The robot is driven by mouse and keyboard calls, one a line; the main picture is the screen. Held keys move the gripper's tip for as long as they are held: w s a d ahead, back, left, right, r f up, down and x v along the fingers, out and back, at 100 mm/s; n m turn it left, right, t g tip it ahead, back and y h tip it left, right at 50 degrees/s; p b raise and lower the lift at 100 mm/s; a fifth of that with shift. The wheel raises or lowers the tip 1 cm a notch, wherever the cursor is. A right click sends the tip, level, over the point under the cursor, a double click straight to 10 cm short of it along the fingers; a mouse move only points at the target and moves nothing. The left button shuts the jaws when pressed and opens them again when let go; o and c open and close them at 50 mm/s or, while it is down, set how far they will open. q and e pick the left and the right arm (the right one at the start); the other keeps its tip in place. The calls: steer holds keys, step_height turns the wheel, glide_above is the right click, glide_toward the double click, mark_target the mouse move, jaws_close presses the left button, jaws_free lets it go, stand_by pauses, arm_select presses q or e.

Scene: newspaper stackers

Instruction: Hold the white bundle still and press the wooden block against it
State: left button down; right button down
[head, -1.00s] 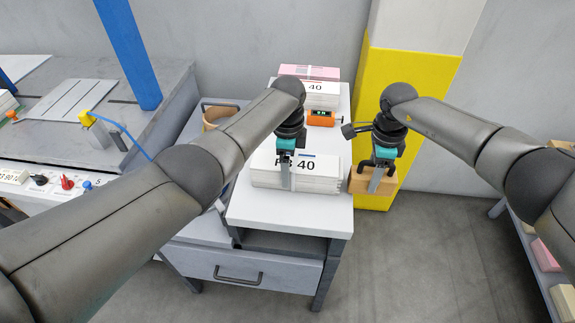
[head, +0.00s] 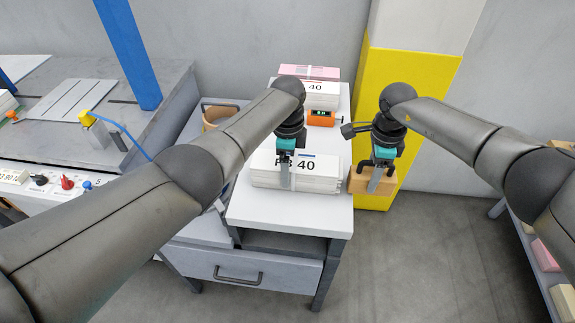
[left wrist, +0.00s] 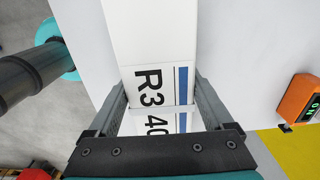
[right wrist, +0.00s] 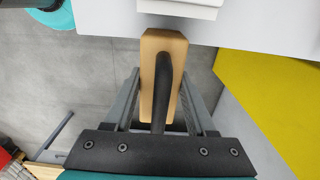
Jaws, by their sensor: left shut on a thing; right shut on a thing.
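The white bundle (head: 325,183) lies flat on the cart's pale top, its label reading "R3 40". My left gripper (head: 287,182) is shut on it from above. In the left wrist view the fingers stand on either side of the bundle (left wrist: 151,45), over a strap. The wooden block (head: 389,184) hangs just beyond the cart's right edge, right of the bundle. In the right wrist view a narrow gap shows between the block (right wrist: 155,45) and the bundle (right wrist: 180,8).
Behind the bundle on the cart top (head: 275,215) stand an orange device (head: 320,118) and another bundle with a pink one. A yellow pillar (head: 400,100) rises behind the block. A shelf with blocks is at far right. The grey floor in front is clear.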

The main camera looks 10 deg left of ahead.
mark_target(361, 166)
steer(key=shift+a, duration=1.7)
steer(key=shift+d, duration=0.15)
steer(key=shift+d, duration=1.7)
arm_select(q)
steer(key=shift+d, duration=0.1)
arm_select(e)
steer(key=shift+r, duration=3.55)
arm_select(q)
jaws_free()
